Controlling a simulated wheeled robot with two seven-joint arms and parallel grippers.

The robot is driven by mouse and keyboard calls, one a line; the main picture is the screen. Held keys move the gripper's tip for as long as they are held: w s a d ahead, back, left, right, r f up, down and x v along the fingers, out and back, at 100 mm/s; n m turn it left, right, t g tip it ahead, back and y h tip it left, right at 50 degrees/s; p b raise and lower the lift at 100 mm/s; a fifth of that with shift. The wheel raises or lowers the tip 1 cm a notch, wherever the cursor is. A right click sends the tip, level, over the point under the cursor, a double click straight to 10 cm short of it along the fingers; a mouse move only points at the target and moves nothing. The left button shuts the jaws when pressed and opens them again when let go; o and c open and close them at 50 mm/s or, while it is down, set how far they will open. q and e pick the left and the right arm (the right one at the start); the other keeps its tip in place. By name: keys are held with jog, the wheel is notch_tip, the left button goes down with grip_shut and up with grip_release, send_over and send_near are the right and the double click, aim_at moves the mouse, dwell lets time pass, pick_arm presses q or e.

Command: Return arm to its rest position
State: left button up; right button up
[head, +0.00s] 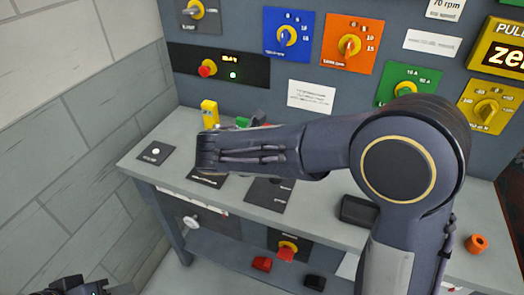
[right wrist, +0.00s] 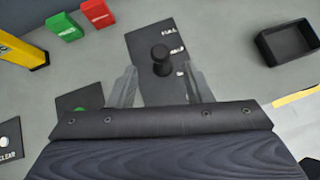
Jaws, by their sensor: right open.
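My right arm reaches in from the right across the workbench in the head view, its hand over the left part of the bench. In the right wrist view my right gripper (right wrist: 162,88) is open, its two fingers apart. A black lever knob (right wrist: 161,58) on a dark labelled plate (right wrist: 142,40) shows in the gap between the fingers. I see no grip on it; the height between them is hard to tell. In the head view the right fingertips are hidden. Part of my left gripper (head: 82,287) shows at the bottom left edge, its fingers unclear.
A yellow post (head: 209,115) stands behind the hand. Green (right wrist: 64,26) and red blocks (right wrist: 97,13) lie near it. A black open tray (head: 358,211) and an orange ring (head: 476,243) sit to the right. A dial panel (head: 286,35) rises behind the bench.

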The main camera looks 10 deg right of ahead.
jog(key=s+d+f+m+g+y, duration=0.1)
jog(key=s+d+m+g+y, duration=0.35)
jog(key=s+d+m, duration=0.65)
jog(key=s+a+m+t+y, duration=0.2)
jog(key=s+m+y, duration=0.4)
jog(key=s+m, duration=0.9)
jog(key=shift+a+f+m+t, duration=0.15)
jog(key=shift+a+m+t, duration=0.1)
jog(key=shift+m+t, duration=0.6)
pick_arm(q)
jog(key=shift+c, duration=0.5)
